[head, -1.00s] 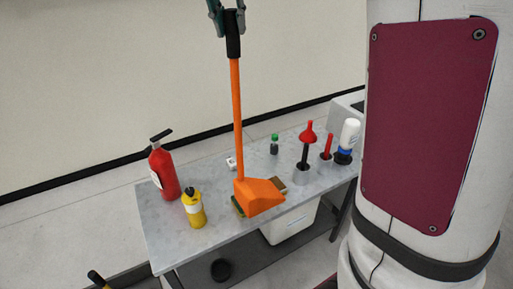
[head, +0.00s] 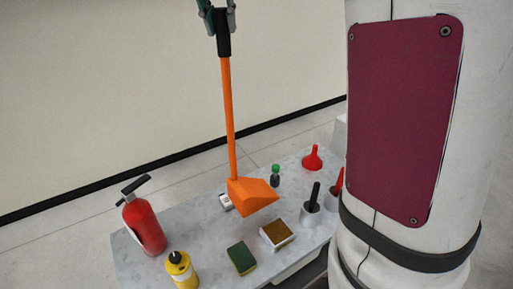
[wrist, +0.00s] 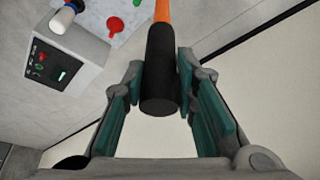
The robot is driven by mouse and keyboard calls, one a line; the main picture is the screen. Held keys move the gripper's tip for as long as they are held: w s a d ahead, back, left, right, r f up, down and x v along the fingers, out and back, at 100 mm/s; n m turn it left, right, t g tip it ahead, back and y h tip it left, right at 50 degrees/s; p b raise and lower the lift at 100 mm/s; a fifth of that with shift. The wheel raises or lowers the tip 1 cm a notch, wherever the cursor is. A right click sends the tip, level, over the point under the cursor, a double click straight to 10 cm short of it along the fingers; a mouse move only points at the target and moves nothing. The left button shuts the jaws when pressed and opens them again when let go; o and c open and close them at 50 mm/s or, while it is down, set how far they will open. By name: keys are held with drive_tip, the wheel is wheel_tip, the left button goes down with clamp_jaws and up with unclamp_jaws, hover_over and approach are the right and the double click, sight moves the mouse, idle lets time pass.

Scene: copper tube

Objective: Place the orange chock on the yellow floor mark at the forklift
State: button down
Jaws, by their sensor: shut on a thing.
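The orange chock (head: 252,196) is a wedge on a long orange pole with a black grip (head: 223,38) at its top. My gripper (head: 219,10) is shut on the black grip at the top edge of the head view. The pole hangs nearly upright, and the wedge appears in front of the table top, seemingly in the air above it. In the wrist view the black grip (wrist: 161,75) sits between my gripper's green-padded fingers (wrist: 163,95). The forklift and the yellow floor mark are not visible in either view.
A grey table (head: 205,230) carries a red extinguisher (head: 144,226), yellow bottle (head: 181,270), green sponge (head: 241,258), a brown-topped block (head: 277,234), a red funnel (head: 312,158) and a black-handled tool (head: 313,194). A grey box with buttons (wrist: 65,55) stands by the table. A plain wall stands behind.

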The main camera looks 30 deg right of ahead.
drive_tip(key=w+d+b, duration=0.2)
drive_tip(key=d, duration=0.2)
wheel_tip(320, 180, down, 10)
drive_tip(key=d+p, duration=0.1)
drive_tip(key=p, duration=0.1)
drive_tip(key=shift+w+r, duration=0.2)
idle(0.5)
drive_tip(key=c, duration=1.7)
unclamp_jaws()
drive_tip(key=shift+f, duration=0.3)
drive_tip(key=o, duration=0.4)
drive_tip(key=shift+r, duration=0.1)
drive_tip(key=b+v, duration=0.2)
drive_tip(key=v, duration=1)
